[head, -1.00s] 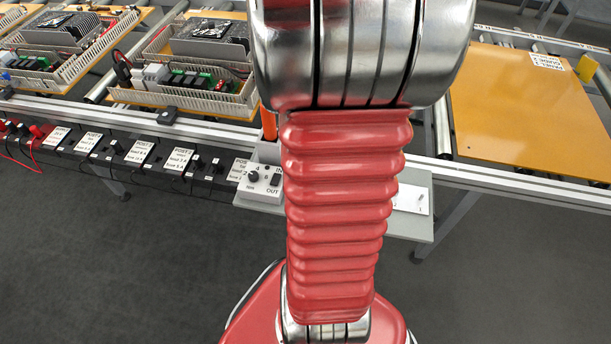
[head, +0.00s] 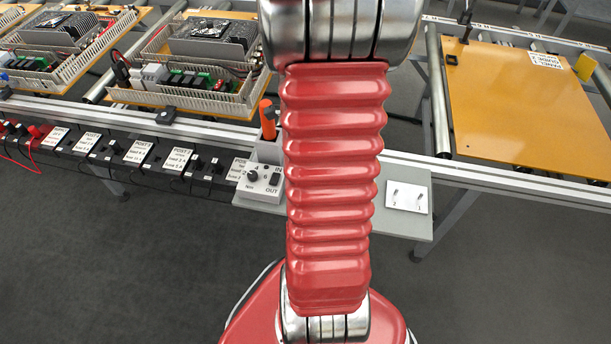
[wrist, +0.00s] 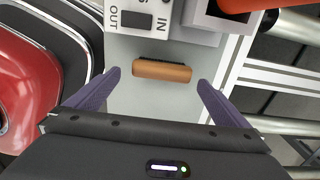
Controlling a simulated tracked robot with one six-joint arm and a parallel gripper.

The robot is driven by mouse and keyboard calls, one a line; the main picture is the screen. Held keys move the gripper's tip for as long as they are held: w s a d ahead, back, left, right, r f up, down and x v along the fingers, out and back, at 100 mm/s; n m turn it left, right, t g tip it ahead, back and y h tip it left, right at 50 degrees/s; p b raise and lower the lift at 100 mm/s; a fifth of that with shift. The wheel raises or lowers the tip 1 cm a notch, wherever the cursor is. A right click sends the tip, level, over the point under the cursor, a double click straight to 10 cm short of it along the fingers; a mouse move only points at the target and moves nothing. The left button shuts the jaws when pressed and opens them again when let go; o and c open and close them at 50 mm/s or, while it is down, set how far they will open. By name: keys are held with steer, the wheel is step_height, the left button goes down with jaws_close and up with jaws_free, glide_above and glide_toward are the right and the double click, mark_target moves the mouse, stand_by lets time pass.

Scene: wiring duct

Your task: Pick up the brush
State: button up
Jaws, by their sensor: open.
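The brush (wrist: 162,71) shows in the wrist view as a short brown-orange bar with a dark edge along its far side. It lies on a pale grey shelf. My gripper (wrist: 160,80) is open, with its two purple fingers spread to the left and right of the brush. The brush sits between the fingertips, with a gap on each side, and nothing is held. How far the fingers are above the shelf cannot be told. In the head view my arm hides the brush and the gripper.
A white control box (head: 260,182) marked IN and OUT stands close beyond the brush. A holder with an orange-handled tool (head: 268,119) is beside it. A white card with two small pieces (head: 407,197) lies on the shelf (head: 420,229). An orange panel (head: 525,100) rests on the rails.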

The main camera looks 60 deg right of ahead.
steer(key=shift+w+d+f, duration=0.1)
steer(key=shift+w+f, duration=0.05)
steer(key=shift+f, duration=2.35)
steer(key=shift+c, duration=0.4)
steer(key=c, duration=0.9)
